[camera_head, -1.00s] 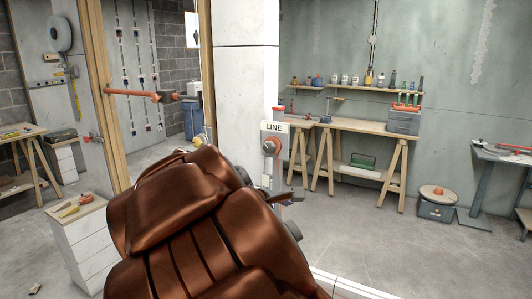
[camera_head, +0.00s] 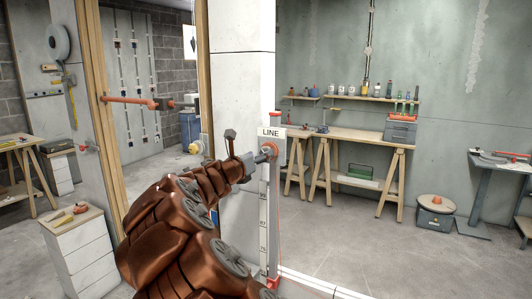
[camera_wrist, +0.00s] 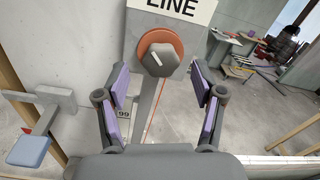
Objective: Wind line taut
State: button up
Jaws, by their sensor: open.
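The LINE post (camera_head: 264,215) stands in the middle, carrying a white LINE sign (camera_head: 270,132) and a numbered scale. The sign shows at the top of the wrist view (camera_wrist: 187,8). Below it is an orange round reel (camera_wrist: 174,42) with a dark grey knob (camera_wrist: 157,60) at its centre. A thin red line (camera_wrist: 154,110) runs down the post beside the scale. My gripper (camera_wrist: 160,84) is open, its purple-padded fingers spread on either side below the knob and not closed on it. In the head view my gripper (camera_head: 258,158) is close to the reel, partly hiding it.
An orange bar (camera_head: 130,101) juts across the wooden-framed opening at left. A white drawer unit (camera_head: 82,252) stands at lower left. A workbench (camera_head: 350,138) and a grey bin (camera_head: 436,216) are at the back right. The floor right of the post is clear.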

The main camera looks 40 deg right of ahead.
jog(key=shift+x, duration=2.15)
jog(key=shift+s, duration=0.1)
jog(key=shift+c, duration=0.4)
jog(key=c, duration=1.1)
